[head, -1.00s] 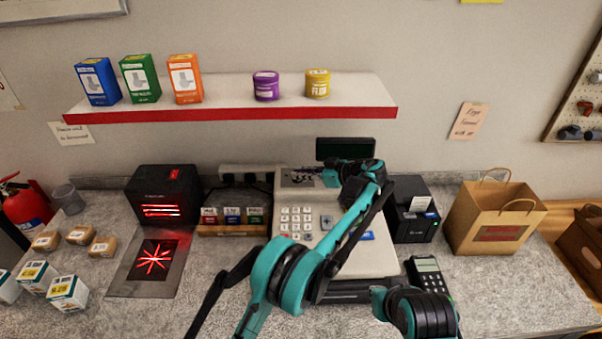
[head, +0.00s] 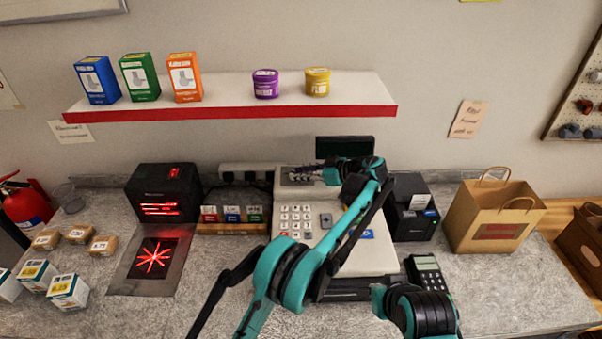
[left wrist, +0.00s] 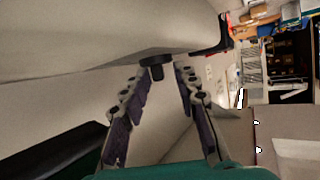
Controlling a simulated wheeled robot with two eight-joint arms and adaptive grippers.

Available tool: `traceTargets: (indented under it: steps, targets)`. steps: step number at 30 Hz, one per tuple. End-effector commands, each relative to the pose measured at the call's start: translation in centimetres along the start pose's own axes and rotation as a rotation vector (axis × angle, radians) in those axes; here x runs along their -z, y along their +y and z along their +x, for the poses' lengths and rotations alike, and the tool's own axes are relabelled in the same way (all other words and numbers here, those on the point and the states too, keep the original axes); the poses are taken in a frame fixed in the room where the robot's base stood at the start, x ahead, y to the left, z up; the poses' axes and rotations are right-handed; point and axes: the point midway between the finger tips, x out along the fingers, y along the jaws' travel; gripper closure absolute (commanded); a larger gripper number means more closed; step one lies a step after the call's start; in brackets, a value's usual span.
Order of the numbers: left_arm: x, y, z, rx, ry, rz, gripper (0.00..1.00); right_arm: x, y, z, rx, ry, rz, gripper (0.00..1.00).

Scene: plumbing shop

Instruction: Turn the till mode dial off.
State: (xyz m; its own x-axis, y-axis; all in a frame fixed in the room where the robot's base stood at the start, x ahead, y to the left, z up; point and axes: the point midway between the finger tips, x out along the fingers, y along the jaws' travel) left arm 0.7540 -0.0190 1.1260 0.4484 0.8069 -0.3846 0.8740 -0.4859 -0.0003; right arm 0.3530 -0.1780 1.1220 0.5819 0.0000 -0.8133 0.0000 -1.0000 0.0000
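The till (head: 290,255) is a pale cash register with a keypad and a dark display behind it, in the middle of the counter. My left gripper (head: 300,174) is over the till's upper panel, its fingers pointing left in the head view. In the left wrist view a small dark knob, seemingly the mode dial (left wrist: 156,68), sticks out from a pale surface. The fingers of my left gripper (left wrist: 157,80) stand apart on either side of it. I cannot tell whether they touch it. The dial's markings are not readable. My right gripper is not in view.
A black printer (head: 412,225) and a paper bag (head: 495,215) stand right of the till, with a card terminal (head: 428,270) in front. A display rack (head: 230,225) and a scanner (head: 165,190) stand to the left. A shelf (head: 220,100) runs above.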

Motion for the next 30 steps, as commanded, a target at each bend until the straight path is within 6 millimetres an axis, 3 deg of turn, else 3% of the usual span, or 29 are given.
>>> traceTargets:
  steps: [5, 18, 23, 30]
  targets:
    - [-0.1, 0.0, -1.9, -0.002, 0.0, 0.001, 0.69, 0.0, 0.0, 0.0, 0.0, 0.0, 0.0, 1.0]
    - [0.0, 0.0, -10.6, -0.001, 0.0, 0.0, 0.69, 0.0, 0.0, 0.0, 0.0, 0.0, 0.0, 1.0]
    - [0.0, -0.1, -11.8, 0.0, 0.0, 0.0, 0.69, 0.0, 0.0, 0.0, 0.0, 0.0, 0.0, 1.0]
    - [0.0, -0.1, -12.0, 0.001, 0.0, -0.001, 0.69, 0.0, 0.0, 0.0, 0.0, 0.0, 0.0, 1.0]
